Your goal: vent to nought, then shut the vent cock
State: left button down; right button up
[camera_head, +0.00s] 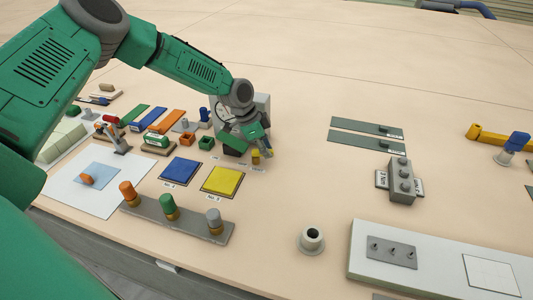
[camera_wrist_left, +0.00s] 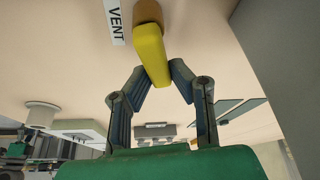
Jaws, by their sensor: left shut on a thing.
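The vent cock's yellow handle (camera_head: 256,156) stands at the front foot of a grey box (camera_head: 262,103). My left gripper (camera_head: 262,150) reaches down in front of the box and is shut on this handle. In the left wrist view the yellow handle (camera_wrist_left: 151,55) lies between the two fingertips (camera_wrist_left: 160,75), below a brown base (camera_wrist_left: 147,12). A VENT label (camera_wrist_left: 115,22) is beside it. A round gauge (camera_head: 222,104) shows at the box's left side, partly hidden by my arm; its needle cannot be read. My right gripper is not in view.
A blue pad (camera_head: 181,171) and a yellow pad (camera_head: 222,181) lie left of the cock. A bar with orange, green and grey knobs (camera_head: 178,220) is nearer. Small blocks crowd the left.

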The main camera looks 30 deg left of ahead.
pick_arm(q)
jog(key=shift+s+f+m+g+b, duration=0.15)
jog(key=shift+s+m+g+b, duration=0.3)
jog(key=shift+m, duration=0.4)
jog(key=shift+s+f+m+g+b, duration=0.15)
jog(key=shift+m+g+b, duration=0.1)
jog(key=shift+m+b, duration=0.45)
jog(key=shift+r+m, duration=0.1)
jog(key=shift+m, duration=0.15)
jog(key=c, duration=1.7)
grip_release()
jog(key=shift+w, duration=0.1)
jog(key=shift+a+r, duration=0.15)
jog(key=shift+r, duration=0.2)
jog(key=shift+a+v, duration=0.15)
jog(key=shift+v, duration=2.6)
jog(key=shift+a+v, duration=0.1)
jog(key=shift+v, duration=2.65)
